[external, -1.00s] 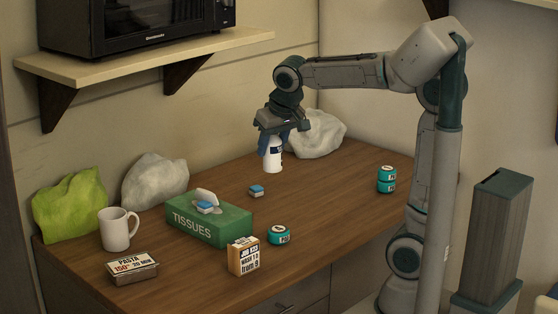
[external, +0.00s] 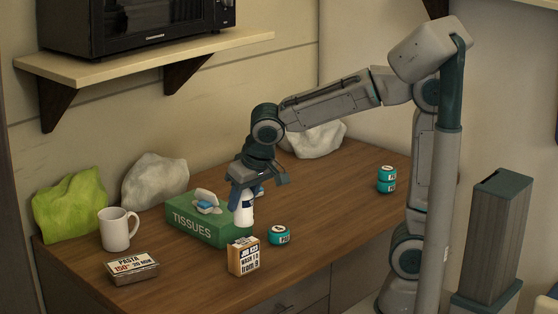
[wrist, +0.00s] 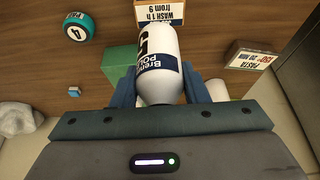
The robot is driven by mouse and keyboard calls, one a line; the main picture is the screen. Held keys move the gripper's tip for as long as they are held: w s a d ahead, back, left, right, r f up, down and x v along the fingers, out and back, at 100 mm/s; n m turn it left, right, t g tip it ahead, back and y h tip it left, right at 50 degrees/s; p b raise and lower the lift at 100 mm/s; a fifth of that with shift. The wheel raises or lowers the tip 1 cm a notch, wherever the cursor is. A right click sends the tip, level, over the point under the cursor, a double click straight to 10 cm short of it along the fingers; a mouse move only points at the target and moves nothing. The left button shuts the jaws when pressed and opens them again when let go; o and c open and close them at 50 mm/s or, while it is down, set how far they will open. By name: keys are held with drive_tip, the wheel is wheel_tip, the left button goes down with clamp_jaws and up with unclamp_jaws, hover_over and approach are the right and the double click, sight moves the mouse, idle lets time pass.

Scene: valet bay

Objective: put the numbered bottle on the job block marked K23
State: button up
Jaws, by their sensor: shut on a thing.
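The numbered bottle (external: 244,209) is white with a dark blue label. In the wrist view the bottle (wrist: 158,62) shows a large 5 and lettering, upside down. A tan block (external: 243,257) reads "WASH 1 h from 9" and a low block (external: 131,267) reads "PASTA 150° 20 MIN". I can read no K23 marking.
A white mug (external: 118,229), a green bag (external: 70,205) and pale rock-like lumps (external: 155,180) line the left and back. The table's right half is mostly clear.

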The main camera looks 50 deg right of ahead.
sight(241, 215)
drive_tip(key=shift+a+f, duration=0.2)
drive_tip(key=shift+a, duration=0.05)
drive_tip(key=shift+f, duration=1.85)
drive_tip(key=shift+f, duration=0.2)
drive_tip(key=o, duration=1.1)
drive_tip(key=shift+c, duration=0.2)
drive_tip(key=shift+r, duration=0.45)
drive_tip(key=v, duration=1.1)
drive_tip(key=shift+s+r, duration=0.15)
drive_tip(key=shift+s, duration=0.15)
